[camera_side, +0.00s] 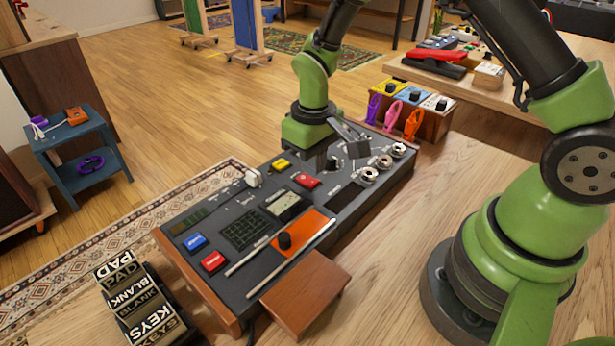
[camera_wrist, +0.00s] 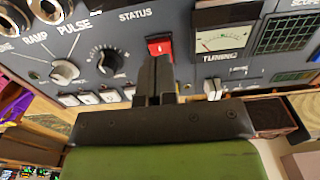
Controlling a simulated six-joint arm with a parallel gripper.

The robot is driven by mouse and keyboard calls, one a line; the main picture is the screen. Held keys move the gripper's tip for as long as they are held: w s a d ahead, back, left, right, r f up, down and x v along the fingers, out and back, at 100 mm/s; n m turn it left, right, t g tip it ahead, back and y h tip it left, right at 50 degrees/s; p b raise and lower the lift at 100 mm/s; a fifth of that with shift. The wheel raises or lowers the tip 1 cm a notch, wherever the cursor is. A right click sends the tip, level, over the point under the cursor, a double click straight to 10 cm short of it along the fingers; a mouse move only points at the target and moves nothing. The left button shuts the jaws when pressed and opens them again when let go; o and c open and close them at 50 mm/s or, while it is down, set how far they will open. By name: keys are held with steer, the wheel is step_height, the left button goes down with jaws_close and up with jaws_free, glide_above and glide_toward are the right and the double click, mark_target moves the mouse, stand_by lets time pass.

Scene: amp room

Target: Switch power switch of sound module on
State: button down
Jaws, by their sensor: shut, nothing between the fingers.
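The sound module (camera_side: 270,235) is a wood-sided console with a dark panel of knobs, buttons and a meter; its panel also fills the top of the wrist view (camera_wrist: 195,45). A white switch-like part (camera_side: 252,178) stands up near its far edge and shows right of my fingers in the wrist view (camera_wrist: 213,88). I cannot read which control is labelled as power. A red button (camera_side: 305,180) also shows just beyond my fingertips in the wrist view (camera_wrist: 159,45). My gripper (camera_wrist: 157,68) is shut and empty over the panel. It hides part of the panel's far edge.
A meter (camera_wrist: 222,38) and a black knob (camera_wrist: 107,60) flank the fingers. Colored pedals (camera_side: 412,95) stand beyond the module's right end. Black label blocks (camera_side: 140,300) and a wooden block (camera_side: 305,290) lie near the module's front.

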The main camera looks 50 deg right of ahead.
steer(key=shift+f, duration=1.25)
stand_by(0.8)
steer(key=shift+r, duration=3.55)
steer(key=shift+r, duration=0.2)
step_height(320, 180, up, 7)
steer(key=m+t, duration=0.1)
steer(key=t, duration=0.1)
glide_above(313, 182)
steer(key=s, duration=0.2)
steer(key=s+r+m+t+y, duration=0.2)
steer(key=s+r+t, duration=0.3)
steer(key=s+r, duration=0.6)
steer(key=s+m, duration=0.1)
steer(key=s, duration=0.3)
steer(key=shift+s+a, duration=0.2)
steer(key=shift+a, duration=0.15)
